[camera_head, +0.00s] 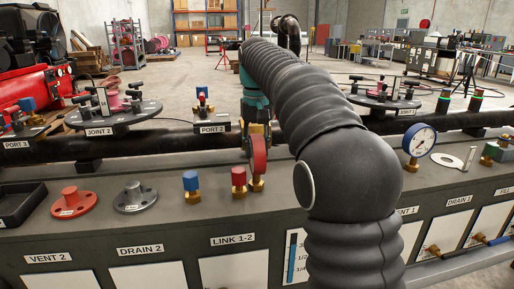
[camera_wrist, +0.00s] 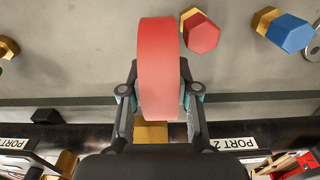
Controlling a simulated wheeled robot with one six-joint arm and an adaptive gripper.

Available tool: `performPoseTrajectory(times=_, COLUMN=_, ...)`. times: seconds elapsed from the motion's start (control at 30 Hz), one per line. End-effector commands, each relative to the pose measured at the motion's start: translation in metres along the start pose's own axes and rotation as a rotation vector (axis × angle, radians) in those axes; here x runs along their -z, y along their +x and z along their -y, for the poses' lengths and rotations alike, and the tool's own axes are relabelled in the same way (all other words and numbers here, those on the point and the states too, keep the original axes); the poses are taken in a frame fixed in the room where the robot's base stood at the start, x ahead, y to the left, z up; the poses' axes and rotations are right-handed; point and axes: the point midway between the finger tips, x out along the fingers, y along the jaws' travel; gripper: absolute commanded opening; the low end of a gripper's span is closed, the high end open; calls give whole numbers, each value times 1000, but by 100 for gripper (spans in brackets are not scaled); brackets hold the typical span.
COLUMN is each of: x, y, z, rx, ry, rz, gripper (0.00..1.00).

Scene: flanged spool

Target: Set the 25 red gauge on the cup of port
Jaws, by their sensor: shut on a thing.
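The red gauge (camera_head: 259,154) is in my gripper (camera_head: 254,142), seen nearly edge-on, so its dial and number cannot be read. In the wrist view my gripper (camera_wrist: 159,98) is shut with one finger on each side of the red gauge (camera_wrist: 158,62). A brass part (camera_wrist: 150,132) shows between the fingers. In the head view the gauge is at the back edge of the grey bench, right of the red-capped fitting. I cannot tell whether it touches anything below. The PORT 2 plate (camera_head: 213,128) lies behind and left of my gripper; PORT 3 (camera_head: 17,145) is far left.
On the bench stand a red-capped fitting (camera_head: 239,183), a blue-capped fitting (camera_head: 191,185), a grey flange (camera_head: 135,197) and a red flange (camera_head: 73,202). A blue gauge (camera_head: 419,142) stands right of my arm. A black pipe (camera_head: 120,142) runs behind the bench.

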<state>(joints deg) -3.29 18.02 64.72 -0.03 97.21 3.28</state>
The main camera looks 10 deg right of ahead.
Motion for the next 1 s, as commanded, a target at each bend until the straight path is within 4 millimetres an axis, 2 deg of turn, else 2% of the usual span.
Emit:
performPoseTrajectory(times=0.17, x=0, y=3, z=0, rx=0, ry=0, rz=-1, gripper=0)
performPoseTrajectory(times=0.2, x=0, y=2, z=0, rx=0, ry=0, rz=0, gripper=41)
performPoseTrajectory(times=0.27, x=0, y=2, z=0, rx=0, ry=0, rz=0, gripper=56)
performPoseTrajectory(times=0.67, x=0, y=-3, z=0, rx=0, ry=0, rz=0, gripper=56)
performPoseTrajectory(times=0.77, x=1, y=-15, z=0, rx=0, ry=0, rz=-2, gripper=56)
performPoseTrajectory(times=1.0, x=1, y=-64, z=0, rx=0, ry=0, rz=-3, gripper=56)
